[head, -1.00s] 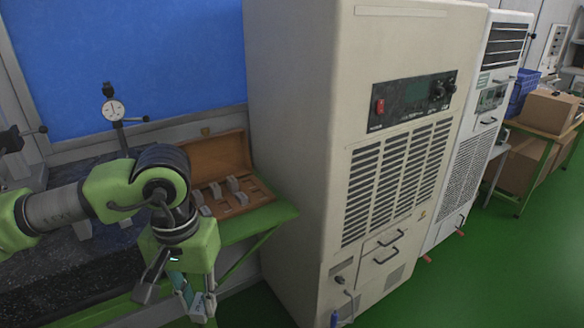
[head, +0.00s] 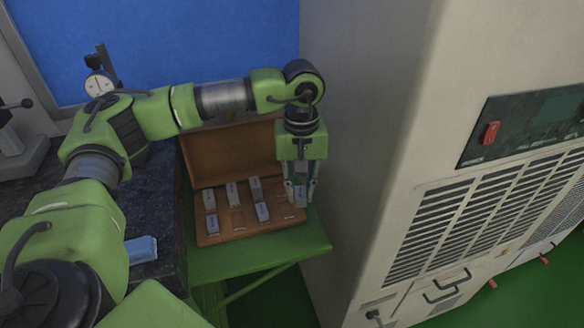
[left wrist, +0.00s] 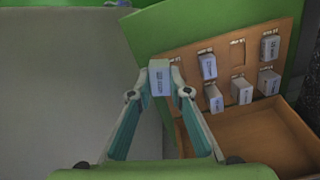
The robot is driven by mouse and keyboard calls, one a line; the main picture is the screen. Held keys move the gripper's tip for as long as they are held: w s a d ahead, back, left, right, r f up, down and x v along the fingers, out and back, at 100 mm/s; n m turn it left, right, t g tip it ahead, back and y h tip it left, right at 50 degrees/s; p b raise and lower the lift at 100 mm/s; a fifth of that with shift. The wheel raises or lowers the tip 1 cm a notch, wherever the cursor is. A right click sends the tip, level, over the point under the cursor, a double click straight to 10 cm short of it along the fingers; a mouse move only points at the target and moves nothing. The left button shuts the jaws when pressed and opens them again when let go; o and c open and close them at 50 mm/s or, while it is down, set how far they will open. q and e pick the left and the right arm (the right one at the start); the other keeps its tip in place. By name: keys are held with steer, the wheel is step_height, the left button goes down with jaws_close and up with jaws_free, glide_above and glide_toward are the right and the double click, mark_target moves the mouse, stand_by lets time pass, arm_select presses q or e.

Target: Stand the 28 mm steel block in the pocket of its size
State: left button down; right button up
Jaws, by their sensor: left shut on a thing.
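My left gripper (head: 301,192) is shut on a small grey steel block (left wrist: 160,78) with a printed face, held between the fingertips. In the head view the gripper points down by the right end of the open wooden case (head: 222,240). In the left wrist view the held block appears beside the case (left wrist: 172,58), over its edge area; its height above the case is unclear. Several similar blocks stand in the case's pockets. One pocket (left wrist: 238,62) between two blocks is empty and also shows in the head view (head: 238,222). The printed sizes are too small to read. My right gripper is not in view.
The case rests on a green table (head: 250,254), its brown lid (head: 232,155) raised behind. A tall beige cabinet (head: 365,120) stands close on the right. A dark granite plate (head: 160,215) with a blue object (head: 141,250) and a dial gauge (head: 99,84) is on the left.

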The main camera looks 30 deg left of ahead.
arm_select(q)
steer(key=a+n, duration=0.1)
steer(key=a+f+n, duration=0.1)
steer(key=a, duration=0.2)
steer(key=shift+w+a+f+n, duration=0.15)
steer(key=shift+w+a+n, duration=0.1)
steer(key=shift+a+n, duration=0.15)
steer(key=f+b, duration=0.1)
steer(key=f, duration=0.1)
steer(key=f+b, duration=0.1)
steer(key=f, duration=0.1)
steer(key=shift+w+b, duration=0.3)
steer(key=shift+w, duration=0.1)
steer(key=shift+f, duration=0.25)
steer(key=shift+s+f, duration=0.1)
steer(key=shift+s+b, duration=0.1)
steer(key=shift+b, duration=0.2)
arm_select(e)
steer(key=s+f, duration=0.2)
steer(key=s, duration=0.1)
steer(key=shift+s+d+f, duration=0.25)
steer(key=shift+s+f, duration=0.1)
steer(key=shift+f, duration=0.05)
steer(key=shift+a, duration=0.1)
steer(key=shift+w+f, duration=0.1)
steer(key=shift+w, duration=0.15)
